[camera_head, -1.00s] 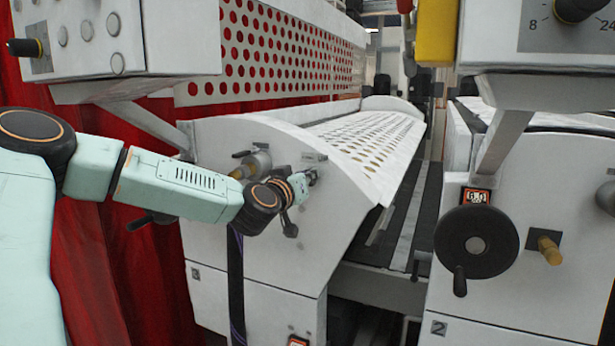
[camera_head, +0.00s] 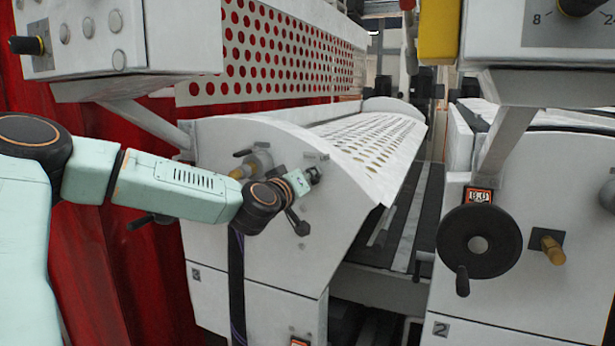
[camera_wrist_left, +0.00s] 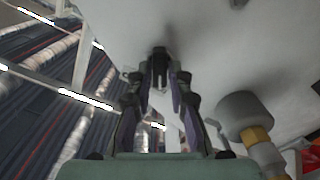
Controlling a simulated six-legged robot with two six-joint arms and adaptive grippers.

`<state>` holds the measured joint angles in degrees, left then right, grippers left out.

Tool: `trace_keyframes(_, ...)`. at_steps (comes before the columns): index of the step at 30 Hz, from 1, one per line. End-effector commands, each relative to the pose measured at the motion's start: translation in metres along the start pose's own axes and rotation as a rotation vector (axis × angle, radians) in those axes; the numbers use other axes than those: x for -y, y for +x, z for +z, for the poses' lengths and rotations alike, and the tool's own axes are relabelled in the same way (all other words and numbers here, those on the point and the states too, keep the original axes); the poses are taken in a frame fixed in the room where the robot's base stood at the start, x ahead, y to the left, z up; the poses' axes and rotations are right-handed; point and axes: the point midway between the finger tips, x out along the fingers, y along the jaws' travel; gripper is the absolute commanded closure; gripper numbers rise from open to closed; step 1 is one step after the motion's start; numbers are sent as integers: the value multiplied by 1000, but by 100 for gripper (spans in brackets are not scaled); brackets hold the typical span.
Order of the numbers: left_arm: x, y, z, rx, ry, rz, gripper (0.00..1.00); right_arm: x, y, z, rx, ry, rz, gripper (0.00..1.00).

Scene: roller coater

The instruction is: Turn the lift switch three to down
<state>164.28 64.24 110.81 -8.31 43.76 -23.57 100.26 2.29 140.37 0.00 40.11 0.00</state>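My right gripper is in neither view.
A grey clamp with a brass-coloured end (camera_head: 247,167) sits left of the gripper; it is close in the left wrist view (camera_wrist_left: 245,120). A black handwheel (camera_head: 479,242) is on the right machine. A control box (camera_head: 110,40) hangs above my arm.

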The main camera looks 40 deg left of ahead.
Motion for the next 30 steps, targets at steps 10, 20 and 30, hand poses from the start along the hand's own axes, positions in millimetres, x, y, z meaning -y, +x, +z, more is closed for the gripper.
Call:
trace_keyframes(10,0,0,-1,-2,3,0,63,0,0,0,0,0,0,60)
trace_keyframes(20,-2,0,-1,-1,118,0,63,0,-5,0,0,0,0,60)
trace_keyframes(30,-3,0,0,-1,334,1,63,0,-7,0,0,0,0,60)
